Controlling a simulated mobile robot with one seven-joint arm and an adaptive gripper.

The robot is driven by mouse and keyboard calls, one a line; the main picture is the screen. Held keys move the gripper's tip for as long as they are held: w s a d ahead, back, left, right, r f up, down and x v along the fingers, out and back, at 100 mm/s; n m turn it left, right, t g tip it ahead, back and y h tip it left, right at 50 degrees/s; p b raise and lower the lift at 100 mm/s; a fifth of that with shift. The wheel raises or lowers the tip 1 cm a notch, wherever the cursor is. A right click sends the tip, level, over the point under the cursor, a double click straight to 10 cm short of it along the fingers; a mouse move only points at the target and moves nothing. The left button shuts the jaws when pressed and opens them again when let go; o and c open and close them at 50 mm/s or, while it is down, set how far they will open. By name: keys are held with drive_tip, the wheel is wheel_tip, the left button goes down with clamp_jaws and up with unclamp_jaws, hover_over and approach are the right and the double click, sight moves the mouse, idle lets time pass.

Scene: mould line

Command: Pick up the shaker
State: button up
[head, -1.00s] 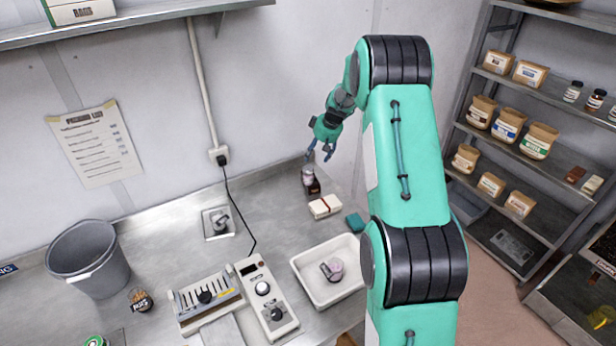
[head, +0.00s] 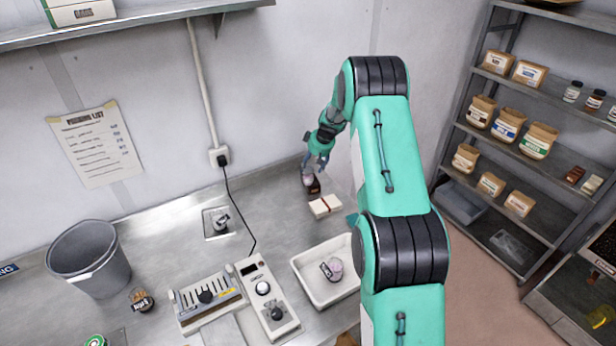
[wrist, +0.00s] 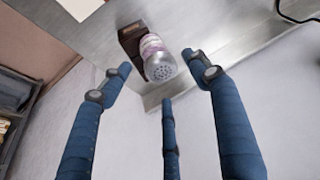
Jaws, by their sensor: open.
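The shaker (wrist: 153,50) has a perforated metal cap and a pinkish banded body. In the wrist view its cap faces the camera, between the two side fingertips of my gripper (wrist: 160,78). My gripper is open with three blue fingers spread; gaps show between the fingers and the cap. In the head view the shaker (head: 307,179) stands at the back of the counter by the wall, and my gripper (head: 314,169) is right above it, partly hiding it.
A small dark brown block (head: 315,187) sits right beside the shaker. A cream banded bundle (head: 325,206) lies in front. A white tray (head: 311,293) holds a small pinkish item (head: 335,267). The wall is close behind.

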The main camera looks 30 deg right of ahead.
sight(308, 168)
drive_tip(key=shift+f, duration=0.15)
drive_tip(key=shift+p+x, duration=0.4)
drive_tip(key=shift+x, duration=2.1)
drive_tip(key=shift+s+a, duration=0.1)
drive_tip(key=shift+a, duration=0.05)
drive_tip(key=c, duration=1.3)
drive_tip(key=shift+r, duration=1.65)
drive_tip(key=s+a+b, duration=0.1)
drive_tip(key=s+a, duration=0.1)
drive_tip(key=s, duration=0.5)
drive_tip(key=s+a+r+b, duration=0.1)
drive_tip(key=s+a+b, duration=0.1)
drive_tip(key=s, duration=0.5)
drive_tip(key=shift+s+a+r, duration=0.35)
drive_tip(key=shift+s+a, duration=0.05)
drive_tip(key=shift+a, duration=0.45)
